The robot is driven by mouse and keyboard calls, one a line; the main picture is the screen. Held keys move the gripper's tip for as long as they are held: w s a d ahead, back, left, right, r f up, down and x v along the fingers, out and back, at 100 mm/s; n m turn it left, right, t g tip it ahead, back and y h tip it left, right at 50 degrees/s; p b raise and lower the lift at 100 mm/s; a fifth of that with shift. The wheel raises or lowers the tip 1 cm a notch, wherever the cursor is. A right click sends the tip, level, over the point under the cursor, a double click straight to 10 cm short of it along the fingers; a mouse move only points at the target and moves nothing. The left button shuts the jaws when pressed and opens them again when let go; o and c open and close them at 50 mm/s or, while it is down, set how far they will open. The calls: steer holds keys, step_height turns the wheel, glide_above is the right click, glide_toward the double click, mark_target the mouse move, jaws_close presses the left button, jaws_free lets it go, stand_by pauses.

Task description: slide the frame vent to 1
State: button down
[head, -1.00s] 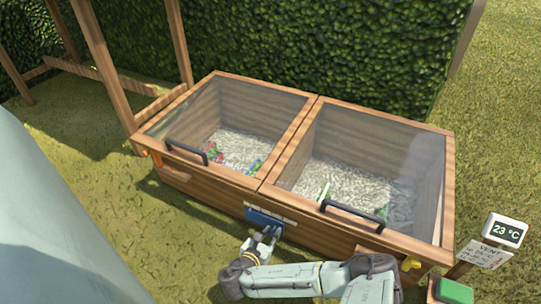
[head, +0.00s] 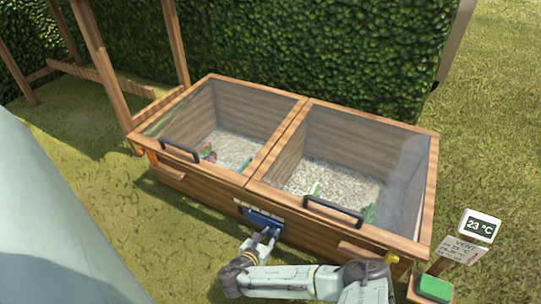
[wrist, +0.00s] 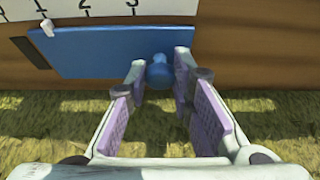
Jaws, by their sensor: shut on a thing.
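The frame vent is a blue sliding plate (wrist: 110,50) on the front of the wooden cold frame, also visible in the head view (head: 262,219). A white scale strip (wrist: 100,10) numbered 1, 2 and 3 runs above it. The white pointer (wrist: 47,27) at the plate's upper left corner sits close to the 1. A dark slot (wrist: 22,42) shows left of the plate. My gripper (wrist: 160,72) is shut on the round blue knob (wrist: 158,73), one finger on each side.
The cold frame's glazed lids have dark handles (head: 332,211). At the right stand a 23 °C display (head: 480,226), a vent sign (head: 461,249) and a green-topped box (head: 435,288). A hedge (head: 300,50) stands behind. Grass lies in front.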

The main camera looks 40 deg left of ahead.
steer(key=shift+s+a, duration=0.1)
steer(key=c, duration=1.4)
jaws_free()
steer(key=v, duration=1.2)
